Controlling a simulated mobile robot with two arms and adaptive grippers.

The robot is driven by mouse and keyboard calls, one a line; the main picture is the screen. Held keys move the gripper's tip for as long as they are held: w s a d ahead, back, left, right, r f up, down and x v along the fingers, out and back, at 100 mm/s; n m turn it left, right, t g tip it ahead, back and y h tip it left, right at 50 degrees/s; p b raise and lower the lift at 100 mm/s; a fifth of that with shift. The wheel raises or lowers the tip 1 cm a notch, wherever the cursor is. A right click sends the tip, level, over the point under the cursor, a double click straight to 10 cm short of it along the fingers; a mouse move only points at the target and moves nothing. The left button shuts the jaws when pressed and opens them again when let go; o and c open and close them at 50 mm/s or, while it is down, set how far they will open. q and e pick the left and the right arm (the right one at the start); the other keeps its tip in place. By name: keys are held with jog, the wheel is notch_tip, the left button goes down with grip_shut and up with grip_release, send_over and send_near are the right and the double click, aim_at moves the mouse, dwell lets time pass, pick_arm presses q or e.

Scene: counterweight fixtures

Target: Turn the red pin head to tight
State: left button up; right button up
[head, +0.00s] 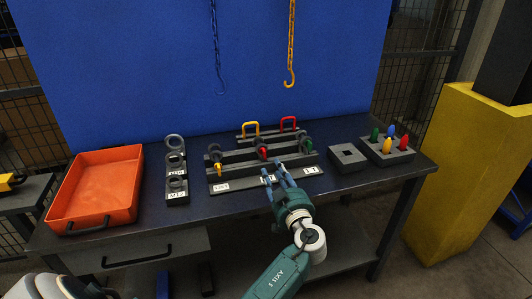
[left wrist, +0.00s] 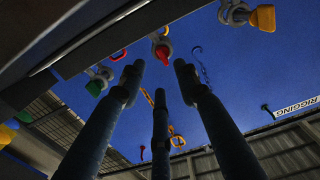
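The red pin head (head: 263,153) is on the middle shackle of the dark fixture rack (head: 240,183) on the table. It also shows in the left wrist view (left wrist: 162,52), just beyond the fingertips. My left gripper (head: 279,170) reaches in from the front, its three fingers apart and empty. In the left wrist view the fingertips (left wrist: 159,76) point toward the red head, with a visible gap and no contact that I can see. The head's exact turn is too small to read. My right gripper is not in view.
Beside the red head are a yellow pin head (head: 219,170) and a green one (head: 309,146). An orange tray (head: 97,185) stands at left, ring holders (head: 177,188) beside it. A square block (head: 347,157) and a peg block (head: 389,152) stand at right. A yellow hook (head: 290,80) hangs behind.

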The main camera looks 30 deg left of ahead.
aim_at(264, 154)
pick_arm(q)
jog(key=p+x, duration=0.2)
jog(key=x, duration=0.6)
jog(key=shift+w+a, duration=0.2)
jog(key=shift+a, duration=0.05)
grip_shut()
